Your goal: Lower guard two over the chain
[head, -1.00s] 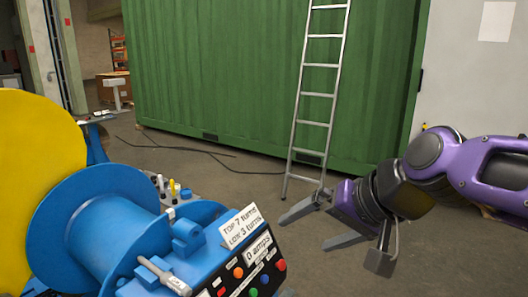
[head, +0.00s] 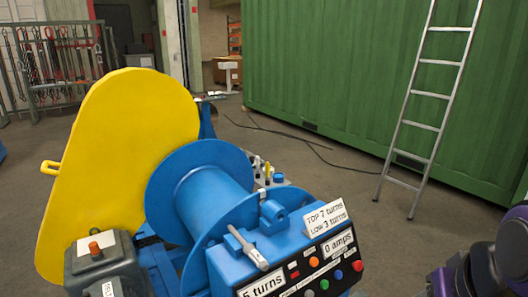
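No chain shows; whatever lies behind the guard is hidden. My gripper (head: 440,283) is only partly in the frame at the bottom right, apart from the guard and right of the control box. A grey finger-like part and purple arm parts show; its opening is cut off.
A blue drum (head: 205,195) stands right of the guard, with a dark motor (head: 105,265) in front. A blue control box (head: 300,255) has a lever, buttons and turn labels. A ladder (head: 425,120) leans on a green container (head: 350,80). Floor between is clear except for cables.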

